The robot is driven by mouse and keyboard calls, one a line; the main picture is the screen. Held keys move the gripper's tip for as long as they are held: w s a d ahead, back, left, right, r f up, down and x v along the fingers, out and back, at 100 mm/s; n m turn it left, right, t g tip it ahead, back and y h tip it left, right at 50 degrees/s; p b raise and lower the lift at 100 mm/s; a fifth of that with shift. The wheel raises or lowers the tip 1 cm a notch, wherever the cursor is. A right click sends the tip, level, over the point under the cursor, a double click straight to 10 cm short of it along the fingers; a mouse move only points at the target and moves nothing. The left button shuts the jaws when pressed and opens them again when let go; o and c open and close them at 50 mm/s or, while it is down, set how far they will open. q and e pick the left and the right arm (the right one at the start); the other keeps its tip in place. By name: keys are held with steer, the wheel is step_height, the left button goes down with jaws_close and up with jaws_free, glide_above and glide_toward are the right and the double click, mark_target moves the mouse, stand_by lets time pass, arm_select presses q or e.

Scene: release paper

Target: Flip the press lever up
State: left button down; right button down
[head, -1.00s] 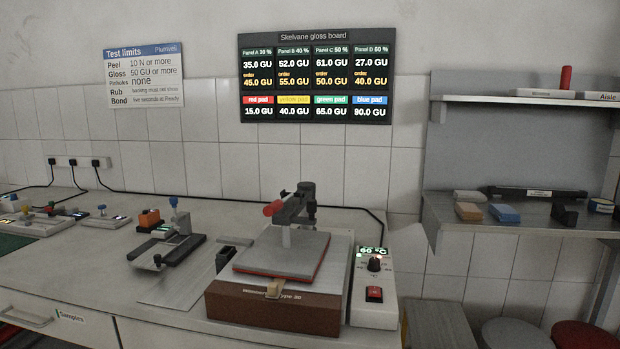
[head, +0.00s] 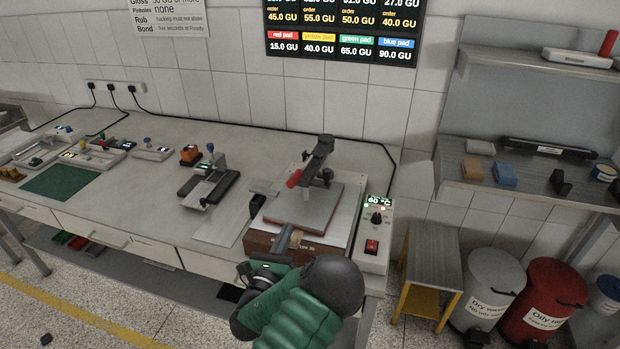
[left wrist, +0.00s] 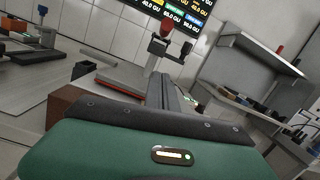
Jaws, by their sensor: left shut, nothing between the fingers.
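The heat press (head: 300,215) stands at the right end of the bench, with a grey top plate (head: 312,205) over a red layer and a brown base. Its dark lever arm (head: 318,155) ends in a red grip (head: 294,178) above the plate's left side. The red grip (left wrist: 166,28) also shows in the left wrist view, apart from my fingers. My left gripper (head: 283,238) is shut and empty, low at the front of the press near the tan tab (head: 296,238). Its fingers (left wrist: 168,88) point toward the press in the wrist view. My right gripper is not in view.
A control box (head: 374,240) reading 60 °C with a red switch stands right of the press. A small black block (head: 257,204) and a dark fixture (head: 208,186) are to its left. The yellow-legged stand (head: 430,275) and bins are on the floor at right.

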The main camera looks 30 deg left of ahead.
mark_target(301, 171)
arm_select(q)
steer(key=x, duration=0.3)
steer(key=p+x, duration=0.1)
steer(key=x, duration=0.5)
steer(key=shift+w+a+r, duration=0.1)
steer(key=shift+a+r, duration=0.05)
steer(key=shift+r, duration=0.15)
steer(key=r, duration=0.1)
steer(key=p, duration=0.1)
steer(key=a+r, duration=0.1)
steer(key=shift+w+r+p, duration=0.3)
steer(key=shift+s+r, duration=0.1)
steer(key=shift+r, duration=0.5)
steer(key=shift+d, duration=0.1)
